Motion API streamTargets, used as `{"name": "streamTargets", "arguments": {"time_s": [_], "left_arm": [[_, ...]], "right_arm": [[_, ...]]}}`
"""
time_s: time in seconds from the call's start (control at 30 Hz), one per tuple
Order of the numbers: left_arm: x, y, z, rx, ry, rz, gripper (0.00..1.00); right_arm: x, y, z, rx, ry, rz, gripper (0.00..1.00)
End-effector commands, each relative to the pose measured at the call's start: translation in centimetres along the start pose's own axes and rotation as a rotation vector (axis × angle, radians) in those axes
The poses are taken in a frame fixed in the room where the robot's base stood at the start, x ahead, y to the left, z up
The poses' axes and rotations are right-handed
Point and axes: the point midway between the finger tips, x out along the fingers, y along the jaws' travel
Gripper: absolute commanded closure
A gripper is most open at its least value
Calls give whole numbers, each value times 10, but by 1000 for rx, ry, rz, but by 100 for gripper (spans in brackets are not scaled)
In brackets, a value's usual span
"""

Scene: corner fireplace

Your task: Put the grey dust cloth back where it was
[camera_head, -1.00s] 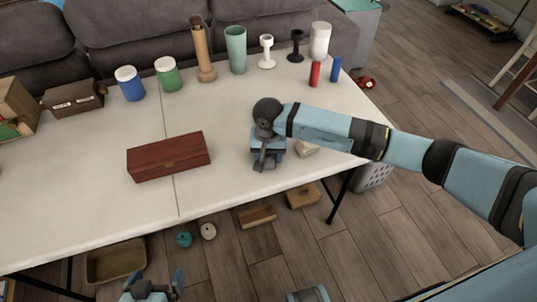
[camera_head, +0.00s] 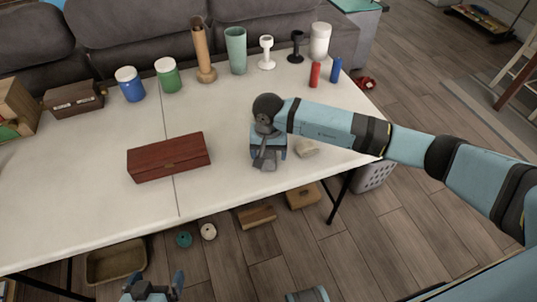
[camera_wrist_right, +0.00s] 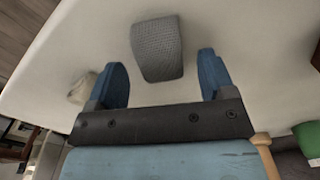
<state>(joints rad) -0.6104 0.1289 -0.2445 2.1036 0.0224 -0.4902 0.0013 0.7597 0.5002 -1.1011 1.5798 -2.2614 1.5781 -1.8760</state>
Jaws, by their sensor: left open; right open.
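The grey dust cloth (camera_wrist_right: 157,47), a small textured grey piece, lies on the white table in the right wrist view. It is just ahead of and partly between the fingers of my right gripper (camera_wrist_right: 163,78), which is open and not closed on it. In the head view my right gripper (camera_head: 268,158) is low over the table, right of the dark red box; I cannot clearly tell the cloth from the gripper there. My left gripper (camera_head: 152,285) is open and empty at the bottom edge, in front of the table.
A beige block (camera_head: 307,149) lies close to the right of my right gripper. The dark red box (camera_head: 169,157) is to its left. Jars, vases and candle holders line the table's back. The front left of the white table (camera_head: 70,220) is clear.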

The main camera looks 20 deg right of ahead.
Motion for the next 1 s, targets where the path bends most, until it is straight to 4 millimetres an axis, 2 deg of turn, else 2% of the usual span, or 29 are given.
{"name": "streamTargets", "arguments": {"time_s": [0.03,0.2,0.4,0.57,0.63,0.67,0.73,0.83,0.9,1.0], "left_arm": [[0,0,0,0,-1,0,0],[0,0,0,-1,-3,0,0],[0,0,1,-3,-5,-1,0],[0,0,1,-4,-5,-1,0],[0,0,1,-5,-5,-1,0],[0,0,1,-5,-5,-1,0],[0,0,1,-6,-5,-1,0],[0,0,1,-6,-4,-2,0],[0,0,1,-6,-4,-2,0],[0,0,0,-6,-4,-2,0]], "right_arm": [[-13,0,-1,-2,4,-1,24],[-50,0,-1,-3,4,-1,24],[-86,0,0,-2,3,-1,24],[-99,-1,1,0,-3,-4,24],[-97,-7,11,12,-36,-36,24],[-93,-12,19,25,-65,-64,24],[-84,-30,47,78,-172,-165,24],[-77,-67,107,235,-439,-370,24],[-87,-92,149,402,-690,-516,24],[-114,-117,188,688,-1081,-668,24]]}}
